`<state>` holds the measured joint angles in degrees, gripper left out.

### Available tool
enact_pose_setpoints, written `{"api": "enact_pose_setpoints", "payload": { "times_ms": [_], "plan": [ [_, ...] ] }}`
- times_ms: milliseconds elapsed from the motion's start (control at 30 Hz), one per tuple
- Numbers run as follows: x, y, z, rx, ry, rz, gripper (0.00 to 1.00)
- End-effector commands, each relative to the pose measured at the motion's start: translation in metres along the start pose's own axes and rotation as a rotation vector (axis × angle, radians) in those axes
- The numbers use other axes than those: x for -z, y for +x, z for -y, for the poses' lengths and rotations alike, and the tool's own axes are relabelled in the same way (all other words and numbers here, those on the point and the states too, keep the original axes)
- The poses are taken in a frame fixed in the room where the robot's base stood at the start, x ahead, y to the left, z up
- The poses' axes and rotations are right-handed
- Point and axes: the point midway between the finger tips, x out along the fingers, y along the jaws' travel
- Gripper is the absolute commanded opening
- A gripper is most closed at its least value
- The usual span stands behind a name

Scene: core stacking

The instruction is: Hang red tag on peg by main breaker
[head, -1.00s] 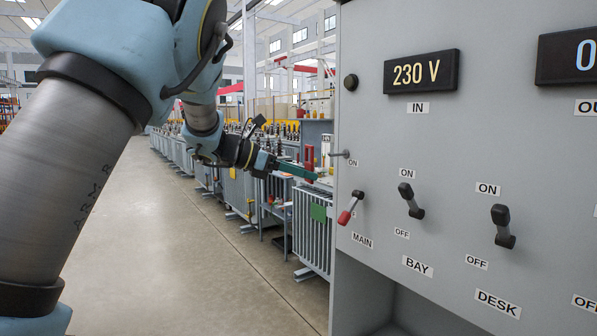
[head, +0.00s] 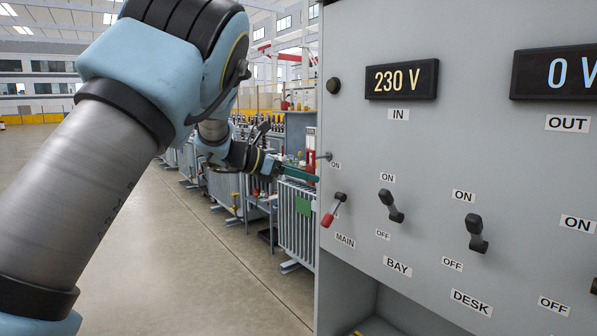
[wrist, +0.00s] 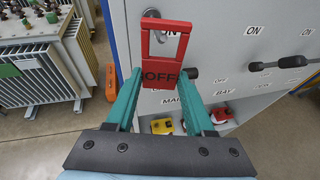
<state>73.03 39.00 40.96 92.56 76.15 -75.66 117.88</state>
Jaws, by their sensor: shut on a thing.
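In the head view my gripper (head: 303,173) is at the panel's left edge, beside the peg (head: 325,156). The peg sticks out left of the upper ON label, above the main breaker (head: 334,209), whose red handle points down.
The grey panel (head: 430,35) fills the right side, with the bay lever (head: 391,206) and desk lever (head: 476,234) right of the main breaker. Finned transformers (head: 296,225) stand behind my gripper. The floor at left is clear. Yellow and red items lie below in the wrist view.

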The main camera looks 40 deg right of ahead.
Motion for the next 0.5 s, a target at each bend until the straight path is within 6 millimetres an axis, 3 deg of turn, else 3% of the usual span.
{"api": "enact_pose_setpoints", "payload": {
  "times_ms": [500],
  "plan": [
    [-0.010, 0.027, -0.007, 0.001, 0.000, -0.001, 0.00]
  ]
}}
